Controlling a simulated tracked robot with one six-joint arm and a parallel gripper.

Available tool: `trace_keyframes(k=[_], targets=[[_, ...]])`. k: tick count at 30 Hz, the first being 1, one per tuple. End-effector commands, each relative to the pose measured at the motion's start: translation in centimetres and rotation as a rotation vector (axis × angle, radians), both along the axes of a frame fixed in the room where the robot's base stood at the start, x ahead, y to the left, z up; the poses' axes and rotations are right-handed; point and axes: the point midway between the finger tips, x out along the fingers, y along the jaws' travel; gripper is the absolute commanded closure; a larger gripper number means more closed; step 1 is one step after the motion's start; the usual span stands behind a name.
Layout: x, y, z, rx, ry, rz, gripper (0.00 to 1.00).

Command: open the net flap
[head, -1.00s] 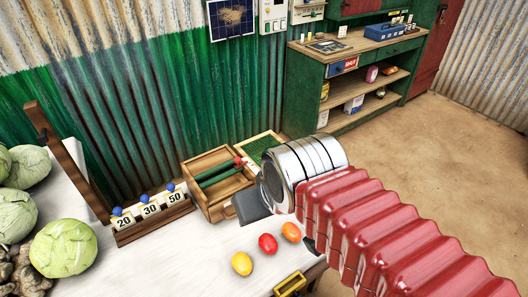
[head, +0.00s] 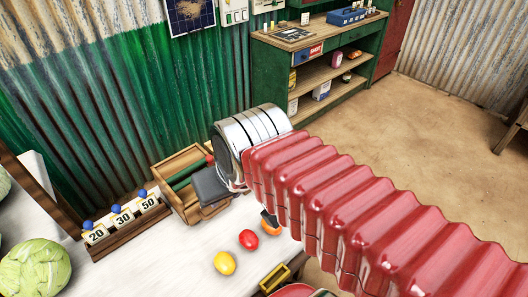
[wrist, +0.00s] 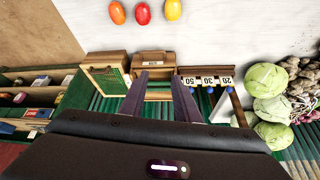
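A wood-framed panel with green net (wrist: 103,82), which looks like the net flap, shows left of the fingers in the wrist view. In the head view my arm and wrist hide it. Beside it stands an open-topped wooden box (wrist: 152,58) with a small label; the box also shows in the head view (head: 172,165). My gripper (wrist: 161,78) has its two fingers apart with nothing seen between them. In the wrist view the fingers overlap the box, and the net panel lies just outside the left finger. Contact with either cannot be told.
A rack with 20, 30 and 50 tags (head: 122,219) stands left of the box. A yellow egg-shaped thing (head: 225,263), a red one (head: 248,239) and an orange one (wrist: 117,12) lie on the white table. Cabbages (head: 36,268) sit at left. A green shelf (head: 318,70) stands behind.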

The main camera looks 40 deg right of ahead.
Motion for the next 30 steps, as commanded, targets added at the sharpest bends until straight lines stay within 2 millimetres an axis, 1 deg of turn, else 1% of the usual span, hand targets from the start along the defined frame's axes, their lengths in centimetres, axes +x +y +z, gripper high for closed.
trace_keyframes(k=[2,5,14,23,30], targets=[[0.9,-0.1,0.3,0.016,0.014,-0.039,0.71],[2.2,-0.8,0.6,0.041,0.03,-0.102,0.71],[6.0,-3.5,1.2,0.115,0.073,-0.293,0.71],[9.8,-6.8,1.1,0.189,0.114,-0.487,0.71],[12.7,-10.0,0.4,0.248,0.145,-0.643,0.71]])
